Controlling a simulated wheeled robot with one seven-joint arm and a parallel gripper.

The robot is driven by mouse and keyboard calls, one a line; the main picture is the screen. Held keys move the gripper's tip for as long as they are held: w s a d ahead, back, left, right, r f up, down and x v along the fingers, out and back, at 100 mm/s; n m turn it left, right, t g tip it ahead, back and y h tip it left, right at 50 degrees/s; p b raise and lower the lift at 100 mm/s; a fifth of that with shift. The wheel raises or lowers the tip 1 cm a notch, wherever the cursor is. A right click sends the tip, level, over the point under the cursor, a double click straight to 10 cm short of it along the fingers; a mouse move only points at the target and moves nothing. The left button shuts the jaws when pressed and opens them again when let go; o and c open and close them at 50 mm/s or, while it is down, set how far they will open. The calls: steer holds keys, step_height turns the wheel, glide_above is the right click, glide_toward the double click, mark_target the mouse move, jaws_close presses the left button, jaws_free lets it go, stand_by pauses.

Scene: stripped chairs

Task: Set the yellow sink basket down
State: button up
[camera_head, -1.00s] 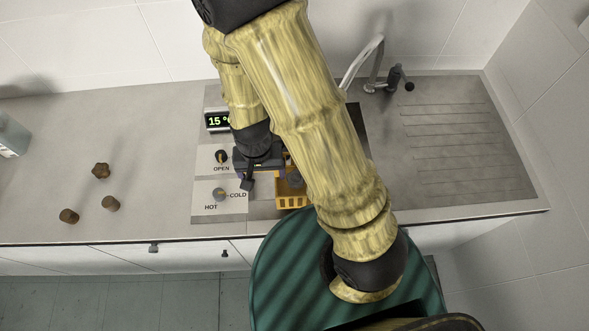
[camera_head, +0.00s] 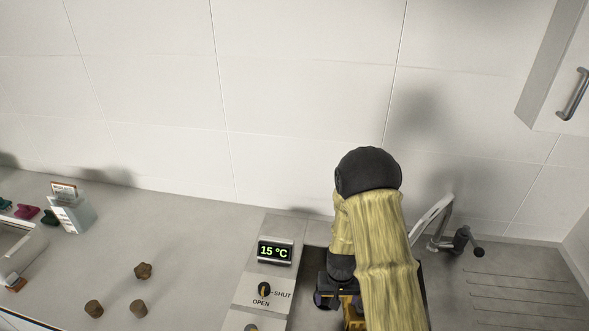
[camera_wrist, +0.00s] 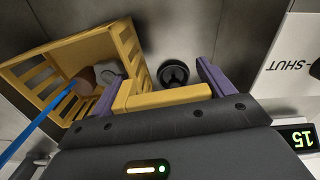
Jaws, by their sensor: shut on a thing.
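The yellow sink basket (camera_wrist: 125,45) hangs at the upper left of the wrist view, its slatted sides around a brown lump, a grey piece and a blue stick. My gripper (camera_wrist: 160,88) has its two purple fingers at the ends of the basket's yellow bar and is shut on it. A dark round drain (camera_wrist: 174,72) shows in the grey metal beyond. In the head view my arm hides most of the gripper (camera_head: 326,292) and basket; a small yellow part of the basket (camera_head: 352,311) shows. I cannot tell whether the basket touches the sink floor.
A panel with a 15 °C display (camera_head: 275,251) and an OPEN/SHUT knob (camera_head: 264,289) lies left of my gripper. A curved tap (camera_head: 432,215) and ribbed drainboard (camera_head: 520,290) are to the right. Several brown pieces (camera_head: 138,308) lie on the left counter, with bare counter around them.

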mark_target(344, 303)
steer(key=w+d+f, duration=0.1)
steer(key=d+f, duration=0.2)
steer(key=shift+w+d, duration=0.1)
steer(key=shift+w, duration=0.3)
steer(key=shift+r, duration=0.1)
